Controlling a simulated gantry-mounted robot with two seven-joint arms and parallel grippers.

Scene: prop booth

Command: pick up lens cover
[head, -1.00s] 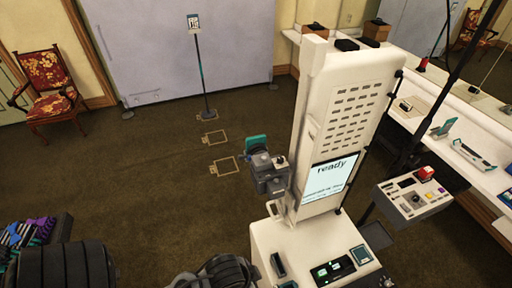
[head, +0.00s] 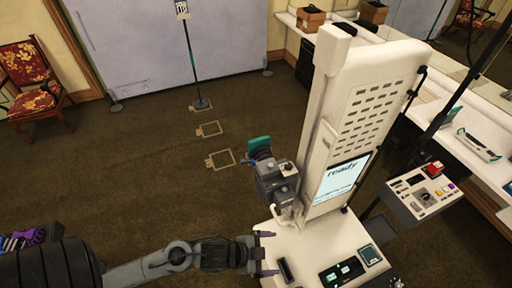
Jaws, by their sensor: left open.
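My left gripper (head: 268,253) reaches in from the left at the bottom of the head view, its two fingers apart and empty, at the left edge of the white booth shelf (head: 301,246). A small dark upright piece (head: 286,269) stands on that shelf just right of the fingers, apart from them as far as I can tell. A grey camera (head: 277,183) is mounted on the white column above, with a teal flap (head: 259,143) at its front. I cannot tell for certain which piece is the lens cover. My right gripper is out of view.
The shelf also holds a black panel with lit buttons (head: 341,272) and a small framed pad (head: 370,254). The tall white column (head: 357,110) with a screen rises behind. A control box (head: 423,194) stands at right. Open carpet lies left.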

